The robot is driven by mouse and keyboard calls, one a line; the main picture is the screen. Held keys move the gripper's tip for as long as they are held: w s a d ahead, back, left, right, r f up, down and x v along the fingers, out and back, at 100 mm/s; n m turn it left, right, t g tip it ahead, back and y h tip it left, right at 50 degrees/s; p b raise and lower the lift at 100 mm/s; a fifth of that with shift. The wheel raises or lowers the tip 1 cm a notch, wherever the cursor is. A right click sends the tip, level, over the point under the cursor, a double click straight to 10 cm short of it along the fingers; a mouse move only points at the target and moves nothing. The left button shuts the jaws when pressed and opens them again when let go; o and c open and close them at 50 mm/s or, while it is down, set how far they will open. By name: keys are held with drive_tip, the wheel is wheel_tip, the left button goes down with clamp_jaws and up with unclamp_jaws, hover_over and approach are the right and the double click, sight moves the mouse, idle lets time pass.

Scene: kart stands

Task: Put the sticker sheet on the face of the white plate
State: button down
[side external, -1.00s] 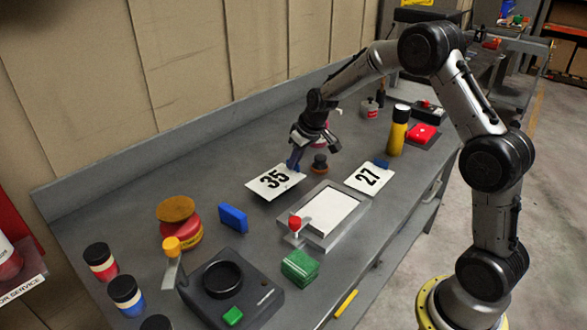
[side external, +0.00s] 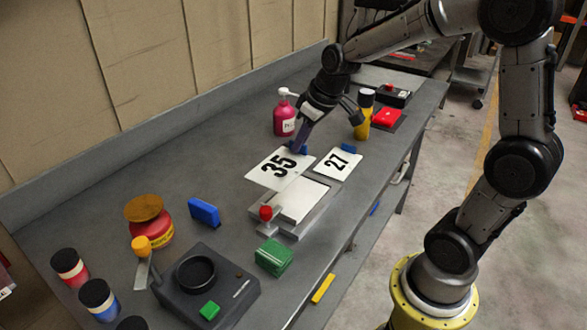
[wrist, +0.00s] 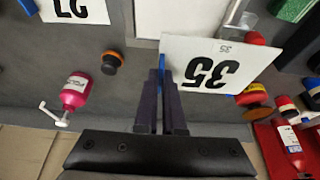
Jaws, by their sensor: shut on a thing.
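The white sheet marked 35 (side external: 268,174) hangs from my gripper (side external: 301,144) by its blue tab, partly hidden by the fingers. In the wrist view the sheet (wrist: 205,50) extends to the right of my gripper (wrist: 163,75), and the tab shows at the fingertips. The white plate (side external: 303,203) lies in a grey frame (side external: 318,218) with a red-knobbed clamp (side external: 266,213). The sheet overlaps the plate's far left corner in the side view; the height between them is unclear.
A pink pump bottle (side external: 285,116) and a yellow black-capped bottle (side external: 363,116) stand farther back. A blue block (side external: 204,211), green block (side external: 273,257) and black device (side external: 207,280) are nearer the camera. Bare bench lies left of the sheet.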

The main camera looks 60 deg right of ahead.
drive_tip(key=s+a+r, duration=0.1)
drive_tip(key=s+r, duration=0.1)
drive_tip(key=s, duration=1.2)
approach(309, 181)
drive_tip(key=shift+w+a+f, duration=0.1)
drive_tip(key=shift+w+f, duration=0.6)
drive_tip(key=shift+w, duration=0.15)
drive_tip(key=shift+s+x, duration=0.2)
drive_tip(key=shift+x, duration=0.75)
drive_tip(key=shift+s+x, duration=0.2)
drive_tip(key=shift+x, duration=0.8)
drive_tip(key=shift+f, duration=0.3)
drive_tip(key=c, duration=1)
unclamp_jaws()
